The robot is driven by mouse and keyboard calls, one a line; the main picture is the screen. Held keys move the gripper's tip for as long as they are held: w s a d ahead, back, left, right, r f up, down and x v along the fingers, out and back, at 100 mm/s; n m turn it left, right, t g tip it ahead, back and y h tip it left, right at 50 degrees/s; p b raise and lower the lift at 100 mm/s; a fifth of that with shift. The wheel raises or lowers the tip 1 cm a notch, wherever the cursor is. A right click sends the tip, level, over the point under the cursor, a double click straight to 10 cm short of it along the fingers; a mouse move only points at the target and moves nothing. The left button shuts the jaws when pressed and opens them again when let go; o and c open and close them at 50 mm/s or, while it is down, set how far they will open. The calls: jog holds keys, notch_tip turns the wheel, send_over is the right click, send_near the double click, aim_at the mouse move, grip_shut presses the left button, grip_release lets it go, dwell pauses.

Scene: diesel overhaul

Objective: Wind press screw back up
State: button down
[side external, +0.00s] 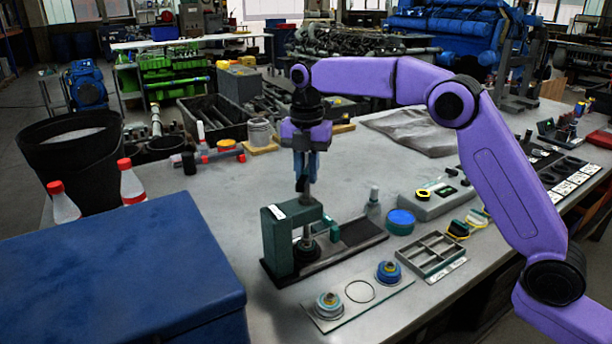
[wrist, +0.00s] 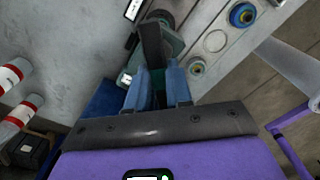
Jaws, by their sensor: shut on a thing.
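The green press (side external: 283,240) stands on a dark base plate (side external: 350,238) on the bench. Its upright screw (side external: 306,197) rises from the top of the frame. My gripper (side external: 306,174) points straight down above the press, its blue fingers shut around the top of the screw. In the wrist view my gripper (wrist: 156,80) has a dark bar (wrist: 152,45), seemingly the screw's handle, between its fingertips. The press (wrist: 165,38) shows partly behind it.
A blue box (side external: 130,265) fills the front left. Right of the press are a blue round tin (side external: 400,221), a divided grey tray (side external: 432,253) and a plate with parts (side external: 357,306). Red-capped bottles (side external: 131,183) stand at left. The bench behind the press is mostly clear.

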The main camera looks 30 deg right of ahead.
jog(key=shift+r+n, duration=0.1)
jog(key=shift+n, duration=0.7)
jog(key=n, duration=0.5)
jog(key=shift+r+n, duration=0.15)
jog(key=shift+n, duration=0.15)
jog(key=c, duration=1)
grip_release()
jog(key=shift+c, duration=0.2)
jog(key=shift+r, duration=2.7)
